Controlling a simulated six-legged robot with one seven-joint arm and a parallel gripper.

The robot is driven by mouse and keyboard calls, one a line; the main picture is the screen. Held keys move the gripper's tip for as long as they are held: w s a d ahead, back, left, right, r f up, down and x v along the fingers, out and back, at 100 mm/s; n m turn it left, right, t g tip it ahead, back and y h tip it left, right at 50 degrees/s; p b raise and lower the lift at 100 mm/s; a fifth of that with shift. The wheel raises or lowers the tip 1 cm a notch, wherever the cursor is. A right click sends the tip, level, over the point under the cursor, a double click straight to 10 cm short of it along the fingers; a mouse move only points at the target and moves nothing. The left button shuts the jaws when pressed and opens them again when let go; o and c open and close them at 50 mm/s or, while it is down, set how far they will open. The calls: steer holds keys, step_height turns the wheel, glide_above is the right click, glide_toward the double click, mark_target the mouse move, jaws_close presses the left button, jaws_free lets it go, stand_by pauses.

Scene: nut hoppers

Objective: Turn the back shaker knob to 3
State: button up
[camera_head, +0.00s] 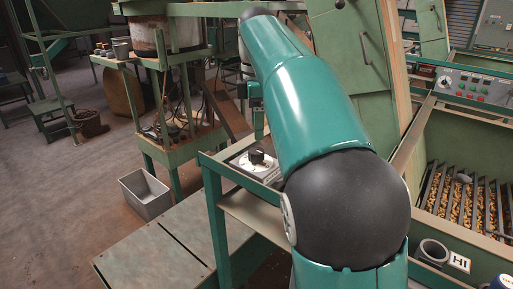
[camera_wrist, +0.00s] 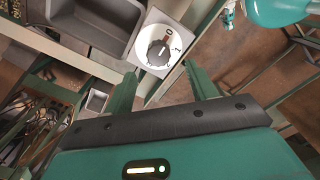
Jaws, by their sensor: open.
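A black knob (camera_head: 257,157) sits on a white dial plate on a green stand, just left of my arm in the head view. In the wrist view the same knob (camera_wrist: 158,53) is on a square pale plate with a round white dial. A 0 shows near its upper right and what looks like a 1 at its right; the pointer is too small to read for certain. My gripper (camera_wrist: 160,70) is open, its two green fingers pointing toward the dial, one on each side of it in the picture. Nothing is between them. My arm hides most of the gripper in the head view.
A grey tray (camera_wrist: 68,28) lies left of the dial in the wrist view. A control panel with another dial (camera_head: 445,83) stands at the right. A grey bin (camera_head: 146,194) stands on the floor. A sorter bed of nuts (camera_head: 462,205) is at the right.

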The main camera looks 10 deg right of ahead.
mark_target(257, 150)
step_height(257, 150, down, 8)
steer(key=shift+w+r, duration=0.1)
steer(key=shift+r, duration=0.1)
steer(key=c, duration=1)
